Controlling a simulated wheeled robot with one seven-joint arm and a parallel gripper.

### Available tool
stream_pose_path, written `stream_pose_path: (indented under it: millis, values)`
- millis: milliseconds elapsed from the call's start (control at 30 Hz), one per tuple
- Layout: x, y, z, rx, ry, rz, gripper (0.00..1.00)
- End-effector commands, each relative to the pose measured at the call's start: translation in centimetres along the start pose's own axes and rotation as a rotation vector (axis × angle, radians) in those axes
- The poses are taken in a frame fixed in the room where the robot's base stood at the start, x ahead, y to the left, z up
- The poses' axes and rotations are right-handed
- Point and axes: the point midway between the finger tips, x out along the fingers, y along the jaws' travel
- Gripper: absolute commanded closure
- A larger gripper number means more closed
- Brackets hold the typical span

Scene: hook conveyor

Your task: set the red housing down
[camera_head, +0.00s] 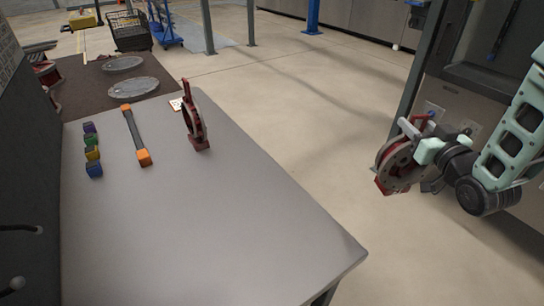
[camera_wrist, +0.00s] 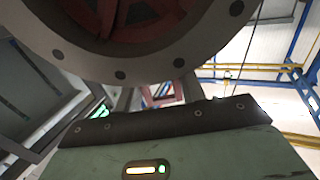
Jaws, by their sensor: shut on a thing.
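My gripper (camera_head: 418,150) is shut on a red housing (camera_head: 393,165) with a grey ring face, held in the air right of the table, over the floor. In the wrist view the grey bolted rim of the held housing (camera_wrist: 182,65) fills the top, with red inside it. The fingertips are partly hidden behind the housing. A second red housing (camera_head: 196,125) stands upright on the grey table (camera_head: 200,230), near its far right edge, apart from my gripper.
On the table's left lie a dark bar with orange ends (camera_head: 135,135) and a row of coloured blocks (camera_head: 92,155). The table's front and middle are bare. A grey machine frame (camera_head: 425,75) stands behind my arm. Round grey plates (camera_head: 134,87) lie on a dark mat beyond the table.

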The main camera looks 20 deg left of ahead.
Motion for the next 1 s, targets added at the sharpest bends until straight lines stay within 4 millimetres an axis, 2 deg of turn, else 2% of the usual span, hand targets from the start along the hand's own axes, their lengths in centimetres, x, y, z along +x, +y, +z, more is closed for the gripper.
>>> stream_pose_path:
  millis: [33,200,433,700,800,1000]
  values:
    - [0.6,-1.9,-0.9,-0.001,0.016,-0.055,1.00]
    - [1.2,-8.4,-3.1,-0.002,0.017,-0.256,1.00]
    - [0.2,-17.4,-6.3,-0.003,0.017,-0.539,1.00]
    - [-3.8,-27.1,-9.5,-0.002,0.016,-0.858,1.00]
    - [-5.6,-29.9,-10.3,-0.003,0.013,-0.957,1.00]
    - [-8.8,-33.8,-11.5,-0.001,0.012,-1.103,1.00]
